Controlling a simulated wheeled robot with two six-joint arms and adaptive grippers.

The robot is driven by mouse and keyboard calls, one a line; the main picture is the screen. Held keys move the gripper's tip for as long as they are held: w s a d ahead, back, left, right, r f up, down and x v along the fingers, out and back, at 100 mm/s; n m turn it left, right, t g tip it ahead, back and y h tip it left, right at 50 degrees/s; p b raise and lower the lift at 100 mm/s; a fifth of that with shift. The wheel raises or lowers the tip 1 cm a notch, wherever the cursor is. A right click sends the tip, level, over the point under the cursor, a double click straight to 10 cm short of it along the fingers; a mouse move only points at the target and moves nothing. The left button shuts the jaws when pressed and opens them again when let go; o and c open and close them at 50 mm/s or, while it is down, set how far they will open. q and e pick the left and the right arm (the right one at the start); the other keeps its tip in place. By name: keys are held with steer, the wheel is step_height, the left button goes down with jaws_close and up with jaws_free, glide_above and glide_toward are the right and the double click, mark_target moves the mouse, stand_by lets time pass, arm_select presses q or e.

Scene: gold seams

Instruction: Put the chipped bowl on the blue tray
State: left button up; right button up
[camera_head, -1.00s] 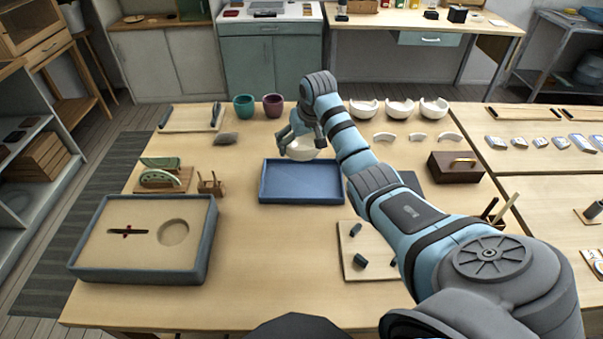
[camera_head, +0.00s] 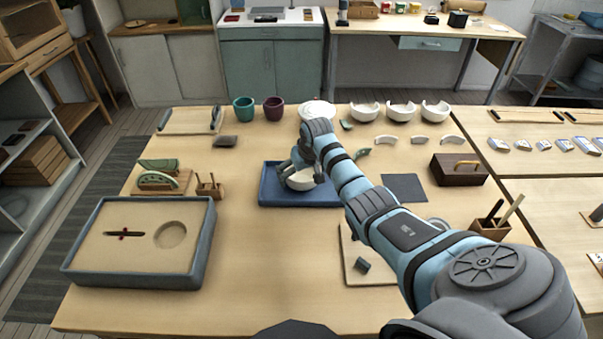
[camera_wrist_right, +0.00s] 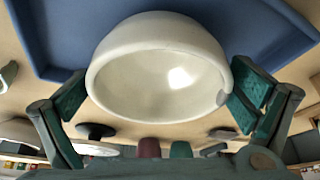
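The blue tray (camera_head: 330,197) lies mid-table, and its blue surface also fills the top of the right wrist view (camera_wrist_right: 55,30). A white bowl (camera_head: 301,183) is over the tray's left-middle part; I cannot tell whether it touches the tray floor. My right gripper (camera_head: 303,168) has its fingers on opposite sides of this bowl. In the right wrist view the green finger pads press against both sides of the bowl (camera_wrist_right: 160,75), whose opening faces the camera. My left gripper is not in view.
Behind the tray stand a teal cup (camera_head: 243,108), a purple cup (camera_head: 273,108), a white bowl (camera_head: 316,108) and three notched white bowls (camera_head: 401,111). A lidded brown box (camera_head: 459,169) is at right. A large grey-rimmed case (camera_head: 140,275) is front left. The table front of the tray is clear.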

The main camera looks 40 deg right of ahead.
steer(key=p+v, duration=0.3)
steer(key=v, duration=0.8)
steer(key=shift+r+p, duration=0.2)
steer(key=shift+p, duration=0.15)
steer(key=shift+s+a+r, duration=0.1)
steer(key=shift+s+r, duration=0.05)
steer(key=shift+r, duration=0.25)
